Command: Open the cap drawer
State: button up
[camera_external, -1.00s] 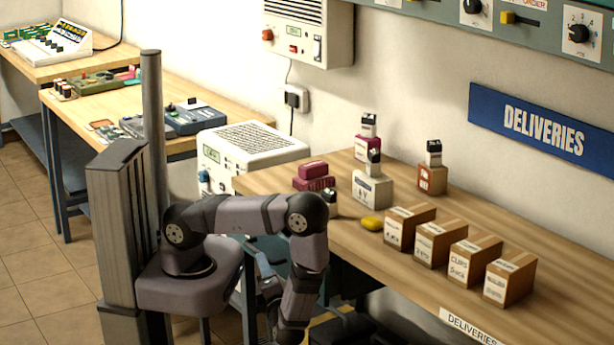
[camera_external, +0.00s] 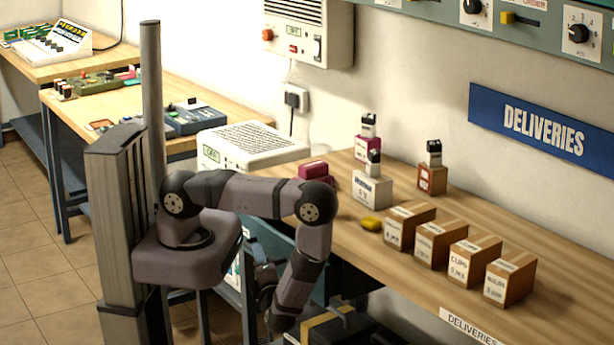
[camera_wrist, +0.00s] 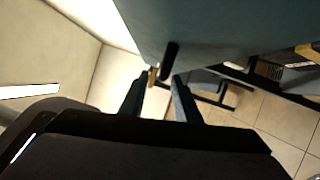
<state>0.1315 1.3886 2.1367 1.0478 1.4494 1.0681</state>
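A blue-grey front (camera_wrist: 225,30) fills the upper part of the wrist view, with a short black handle (camera_wrist: 171,60) near its lower edge. I take this to be the drawer, but no label shows. My gripper (camera_wrist: 163,82) is open. Its two dark fingers reach toward the handle, which shows just beyond the gap between their tips. I cannot tell whether they touch it. In the external view my wrist hangs low at the bench's near left end; the fingertips and the drawer front are not clear there.
The wooden bench (camera_external: 400,275) carries several small labelled boxes (camera_external: 459,262), stamps and a yellow item (camera_external: 371,224). A white machine (camera_external: 253,146) stands at the bench's left end. A dark case with yellow trim (camera_external: 335,325) lies low beside my wrist. Tiled floor is open at left.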

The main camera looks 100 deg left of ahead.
jog(key=shift+p+x, duration=0.4)
jog(key=shift+x, duration=1.5)
grip_shut()
